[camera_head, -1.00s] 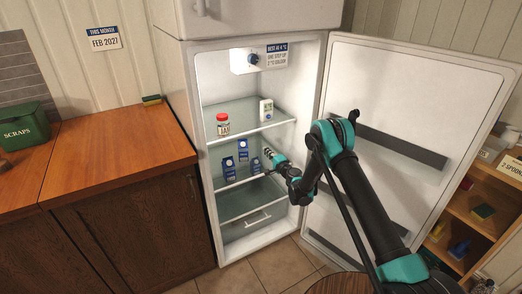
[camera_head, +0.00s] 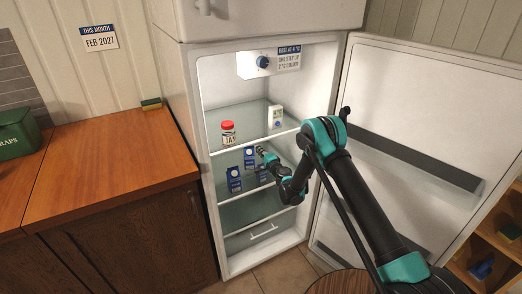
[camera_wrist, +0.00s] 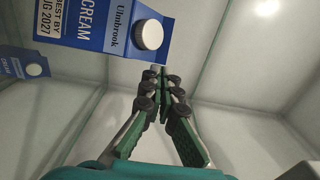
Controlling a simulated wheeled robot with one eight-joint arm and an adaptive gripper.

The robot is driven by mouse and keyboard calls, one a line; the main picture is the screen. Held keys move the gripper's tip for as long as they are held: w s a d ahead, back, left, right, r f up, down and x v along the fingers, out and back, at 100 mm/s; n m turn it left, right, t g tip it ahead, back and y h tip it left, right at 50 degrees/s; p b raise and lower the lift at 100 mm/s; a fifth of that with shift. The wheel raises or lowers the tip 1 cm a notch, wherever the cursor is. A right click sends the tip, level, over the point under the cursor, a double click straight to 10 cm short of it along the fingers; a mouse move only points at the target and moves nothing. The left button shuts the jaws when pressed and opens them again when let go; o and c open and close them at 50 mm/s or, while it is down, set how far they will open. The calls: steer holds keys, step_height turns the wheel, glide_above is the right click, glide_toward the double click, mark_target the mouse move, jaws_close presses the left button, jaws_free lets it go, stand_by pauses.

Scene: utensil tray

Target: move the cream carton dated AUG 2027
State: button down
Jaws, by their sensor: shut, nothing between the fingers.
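In the wrist view a blue-and-white cream carton (camera_wrist: 112,25) lies close at the upper left, its label reading "CREAM", "BEST BY" and "UG 2027", the first letter cut off. My gripper (camera_wrist: 158,71) is shut and empty, its tips just below the carton's white cap; whether they touch is unclear. A second blue carton (camera_wrist: 22,66) shows farther left. In the head view my gripper (camera_head: 261,150) is inside the fridge beside a blue carton (camera_head: 249,158). Another carton (camera_head: 234,180) stands front left, and a third (camera_head: 262,176) is partly hidden by my arm. Their dates are unreadable there.
The fridge door (camera_head: 425,130) stands open at the right. The upper shelf (camera_head: 245,130) holds a red-lidded jar (camera_head: 228,133) and a white carton (camera_head: 275,117). A lower shelf (camera_head: 255,212) looks empty. A wooden counter (camera_head: 110,165) is at the left, mostly clear.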

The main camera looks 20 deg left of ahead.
mark_target(247, 149)
steer(key=a, duration=0.6)
steer(key=shift+s+a, duration=0.25)
steer(key=shift+a, duration=0.05)
